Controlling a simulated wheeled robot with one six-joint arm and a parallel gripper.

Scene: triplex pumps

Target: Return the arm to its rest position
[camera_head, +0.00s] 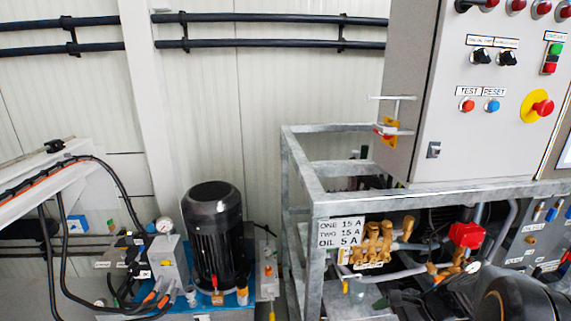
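I see neither my gripper nor any arm link that I can make out in the head view. Whether the gripper is open or shut is not shown. A grey control cabinet (462,125) stands at the upper right, with a red emergency button on a yellow disc (541,107). A red and yellow switch (388,133) sits on its left side, with thin pale bars in front of it.
A galvanized frame (315,205) stands below the cabinet, around brass fittings (372,243) and a red block (466,235). A black motor (213,235) stands left of it. A pale beam (45,190) with black hoses fills the left edge. Black pipes (270,44) cross the wall.

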